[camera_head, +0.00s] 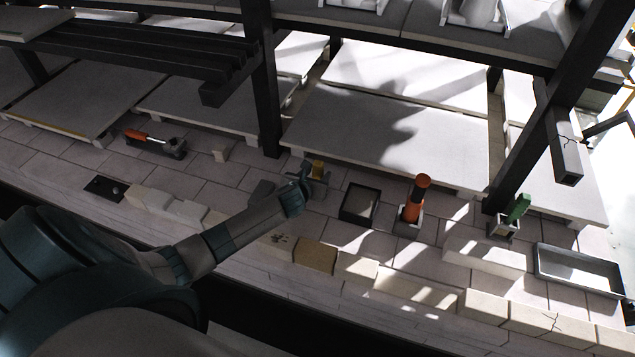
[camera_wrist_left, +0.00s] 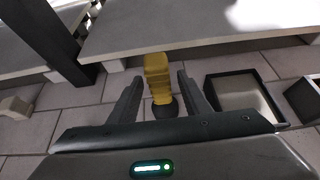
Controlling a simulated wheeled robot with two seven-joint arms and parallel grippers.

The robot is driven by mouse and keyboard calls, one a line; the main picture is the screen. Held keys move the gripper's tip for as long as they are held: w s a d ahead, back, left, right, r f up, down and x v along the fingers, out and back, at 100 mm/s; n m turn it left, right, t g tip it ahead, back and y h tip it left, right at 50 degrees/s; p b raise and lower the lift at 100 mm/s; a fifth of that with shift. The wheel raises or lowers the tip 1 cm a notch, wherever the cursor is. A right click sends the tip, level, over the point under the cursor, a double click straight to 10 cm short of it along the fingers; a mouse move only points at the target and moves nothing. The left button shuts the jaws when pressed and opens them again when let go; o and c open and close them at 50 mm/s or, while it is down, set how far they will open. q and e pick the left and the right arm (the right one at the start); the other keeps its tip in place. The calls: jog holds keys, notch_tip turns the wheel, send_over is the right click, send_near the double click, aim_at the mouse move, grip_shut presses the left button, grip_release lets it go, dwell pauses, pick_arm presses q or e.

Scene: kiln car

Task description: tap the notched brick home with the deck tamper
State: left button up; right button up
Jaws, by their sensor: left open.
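My left gripper (camera_head: 308,182) is open over the deck, and in the left wrist view its two fingers (camera_wrist_left: 159,86) stand on either side of a yellow handle (camera_wrist_left: 157,72) with a dark round part below it. I see no finger closed on it. The yellow handle also shows in the head view (camera_head: 318,168), partly hidden by the gripper. I cannot tell surely whether this tool is the deck tamper. A row of pale bricks runs along the front edge, with a tan brick (camera_head: 315,256) among them. I cannot make out which brick is notched. My right gripper is out of view.
Right of the yellow handle stand a dark open box (camera_head: 342,203), an orange-handled tool (camera_head: 413,198) in a holder, a green-handled tool (camera_head: 518,208) and a shallow tray (camera_head: 541,267). Another orange-handled tool (camera_head: 137,136) lies left. Dark posts (camera_head: 263,90) and raised slabs (camera_head: 375,130) stand behind.

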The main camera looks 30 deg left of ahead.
aim_at(317, 165)
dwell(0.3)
pick_arm(q)
jog(key=shift+p, duration=0.3)
dwell(0.3)
grip_shut()
jog(key=shift+r, duration=0.15)
jog(key=shift+r, duration=0.1)
jog(key=shift+r+p, duration=0.85)
jog(key=shift+p, duration=0.3)
jog(key=shift+r+p, duration=2.5)
jog(key=shift+p, duration=0.2)
